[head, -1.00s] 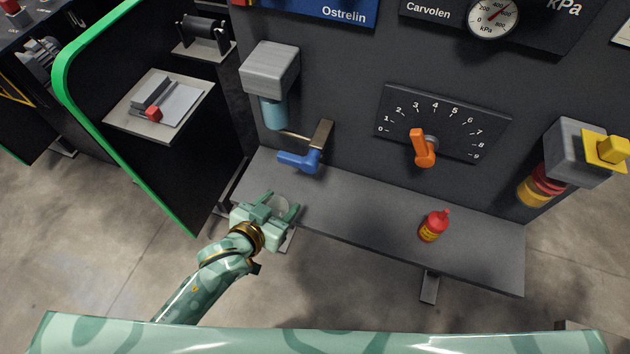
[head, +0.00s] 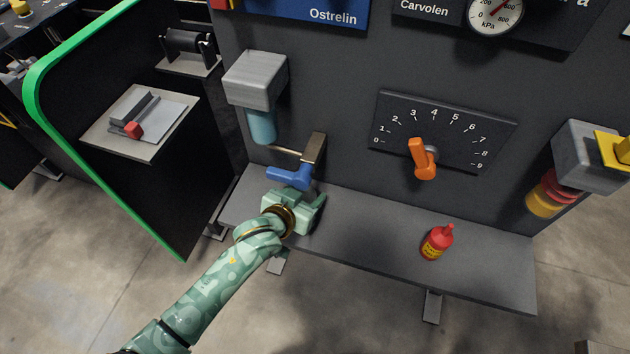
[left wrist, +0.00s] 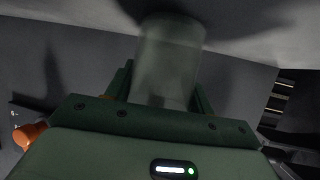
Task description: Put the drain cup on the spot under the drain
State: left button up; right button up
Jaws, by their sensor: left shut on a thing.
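My left gripper (head: 308,205) is over the left part of the grey shelf, just in front of and below the blue lever (head: 290,177). It is shut on the drain cup, a clear, hazy cup (left wrist: 168,60) that stands between the fingers in the left wrist view. In the head view the gripper hides the cup. The drain seems to be at the brown block (head: 314,149) with the blue lever. The spot under it is hidden, and I cannot tell whether the cup touches the shelf. My right gripper is out of view.
The grey shelf (head: 375,230) is clear between my gripper and a red bottle (head: 437,242). The dark wall panel behind carries an orange knob (head: 422,160) and a grey unit with a blue bowl (head: 262,127). A green-edged partition (head: 110,195) stands left.

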pick_arm(q)
jog(key=w, duration=0.1)
jog(key=w+d+b, duration=0.1)
jog(key=w+d, duration=0.1)
jog(key=w, duration=0.1)
jog(key=shift+f+b, duration=0.1)
jog(key=shift+b, duration=0.3)
jog(key=shift+f, duration=0.2)
jog(key=shift+s+r, duration=0.15)
jog(key=shift+r, duration=0.1)
jog(key=shift+f, duration=0.15)
jog(key=o, duration=1)
jog(key=shift+c, duration=0.2)
